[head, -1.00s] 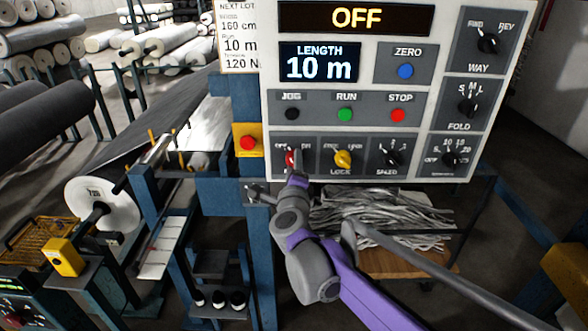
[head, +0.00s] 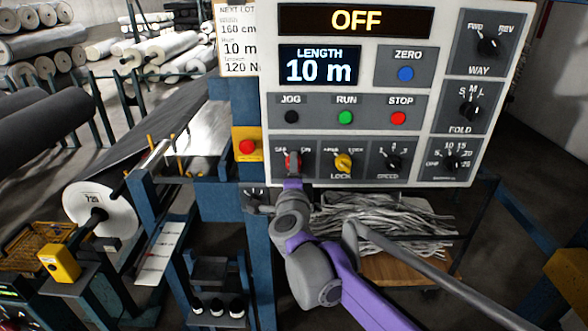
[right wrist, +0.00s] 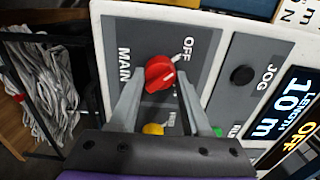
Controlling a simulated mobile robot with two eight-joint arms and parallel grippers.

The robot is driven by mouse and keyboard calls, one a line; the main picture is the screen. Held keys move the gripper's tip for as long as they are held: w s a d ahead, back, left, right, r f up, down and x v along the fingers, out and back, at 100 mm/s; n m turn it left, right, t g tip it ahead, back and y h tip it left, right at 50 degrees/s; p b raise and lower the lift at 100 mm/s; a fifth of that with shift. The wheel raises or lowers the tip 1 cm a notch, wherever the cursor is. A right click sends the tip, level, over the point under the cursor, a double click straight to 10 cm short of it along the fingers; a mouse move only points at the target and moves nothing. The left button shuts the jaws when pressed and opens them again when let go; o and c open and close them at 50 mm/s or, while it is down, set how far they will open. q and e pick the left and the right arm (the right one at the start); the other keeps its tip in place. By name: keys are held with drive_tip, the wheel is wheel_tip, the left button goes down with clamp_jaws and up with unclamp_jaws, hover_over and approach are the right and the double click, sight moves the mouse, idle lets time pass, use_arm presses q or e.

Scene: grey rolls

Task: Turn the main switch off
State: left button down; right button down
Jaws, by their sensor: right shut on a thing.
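The main switch is a red knob with a white mark (right wrist: 160,75), on a dark plate labelled MAIN, in the right wrist view. The mark points toward the upper right, on the side of the word OFF. The knob also shows partly in the head view (head: 291,161), at the lower left of the control panel (head: 357,20). My right gripper (right wrist: 158,88) has one finger on each side of the knob and is shut on it. In the head view the right gripper (head: 293,168) partly covers the knob. My left gripper is not in view.
The top display (head: 356,20) reads OFF. A yellow lock knob (head: 343,162) and a black speed knob (head: 391,163) are to the right. A red button on a yellow box (head: 247,147) is to the left. A grey strip pile (head: 385,225) lies below.

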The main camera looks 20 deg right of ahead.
drive_tip(key=shift+c, duration=1.8)
unclamp_jaws()
drive_tip(key=v, duration=1)
drive_tip(key=shift+s+b, duration=0.35)
drive_tip(key=shift+s, duration=0.05)
drive_tip(key=shift+a, duration=0.1)
drive_tip(key=s+a+f+n+g+y+p, duration=0.2)
drive_tip(key=s+a+f+n+g+y, duration=0.3)
drive_tip(key=s+f+n+y, duration=0.9)
drive_tip(key=s+d+f+n+g+h+p, duration=0.1)
drive_tip(key=s+d+f+n+g+h, duration=0.6)
drive_tip(key=s+d+f+h, duration=0.1)
wheel_tip(320, 180, down, 2)
drive_tip(key=shift+s+f+h, duration=0.1)
drive_tip(key=shift+s+h, duration=0.4)
drive_tip(key=shift+s, duration=0.75)
